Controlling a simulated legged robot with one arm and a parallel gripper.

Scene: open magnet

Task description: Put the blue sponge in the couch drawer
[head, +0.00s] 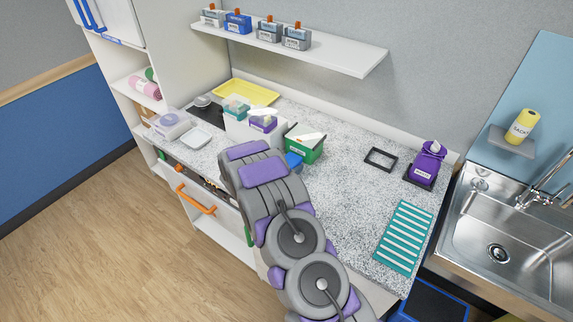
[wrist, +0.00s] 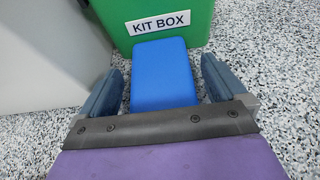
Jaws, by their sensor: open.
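The blue sponge (wrist: 163,75) lies on the speckled counter in front of the green kit box (wrist: 190,20). My gripper (wrist: 163,85) is open, with one finger on each side of the sponge and a gap visible on both sides. In the head view the sponge (head: 294,161) shows only in part beside the green kit box (head: 305,146), since my arm covers the rest. A drawer with an orange handle (head: 196,200) is at the counter's front. I cannot tell whether it is the couch drawer.
A white bin (wrist: 50,55) stands close to the left finger. A yellow tray (head: 246,92), a black frame (head: 380,158), a purple bottle (head: 428,160) and a teal ribbed mat (head: 404,237) are on the counter. The sink (head: 500,235) is at the right. The wood floor is clear at left.

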